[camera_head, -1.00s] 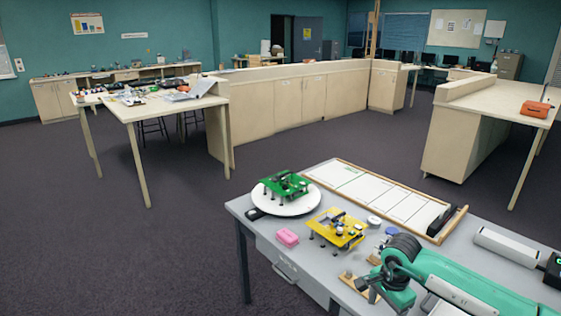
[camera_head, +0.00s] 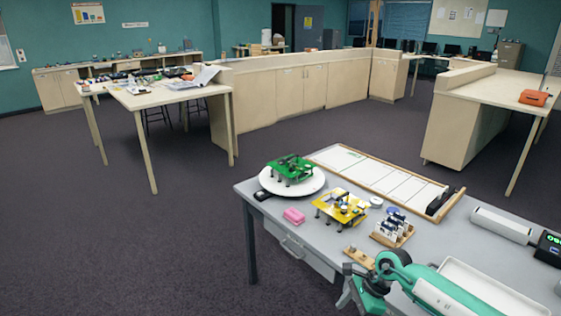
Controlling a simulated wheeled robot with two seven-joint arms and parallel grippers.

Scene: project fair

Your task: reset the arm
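My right arm (camera_head: 437,291), teal with dark joints, comes in from the lower right over the grey table (camera_head: 268,214). It bends near the table's front edge and runs down out of the bottom of the picture. Its gripper does not show, so I cannot see its fingers or anything in them. My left arm and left gripper are not in view.
Floor to the left (camera_head: 110,240) is clear.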

